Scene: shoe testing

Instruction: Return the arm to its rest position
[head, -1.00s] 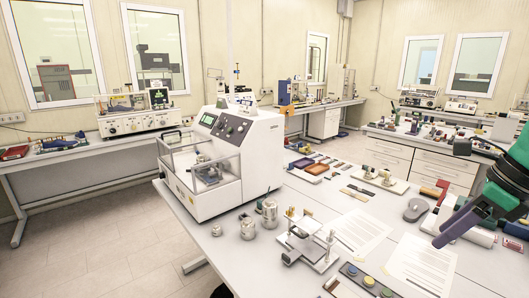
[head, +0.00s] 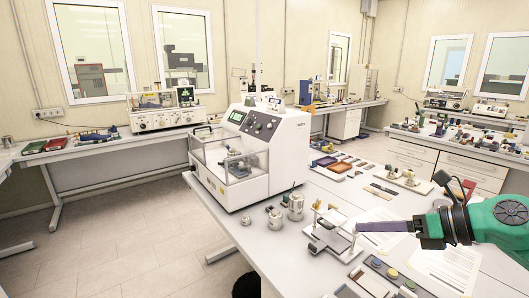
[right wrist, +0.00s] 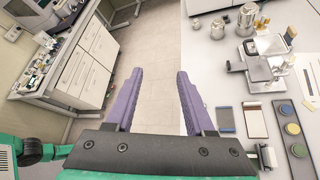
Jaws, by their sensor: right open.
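My right gripper (head: 360,227) has purple fingers on a dark mount and a green arm that comes in from the right in the head view. It appears in front of the right part of the table, its fingers pointing left. In the right wrist view its two fingers (right wrist: 159,75) are spread apart with nothing between them; floor and the table's edge show beyond. My left gripper is in neither view.
The white table (head: 255,238) carries a white testing machine (head: 283,150), metal weights (head: 296,207), a small clamp fixture (head: 328,240), a button panel (head: 388,275) and paper sheets (head: 450,262). Open floor (head: 130,230) lies left of the table.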

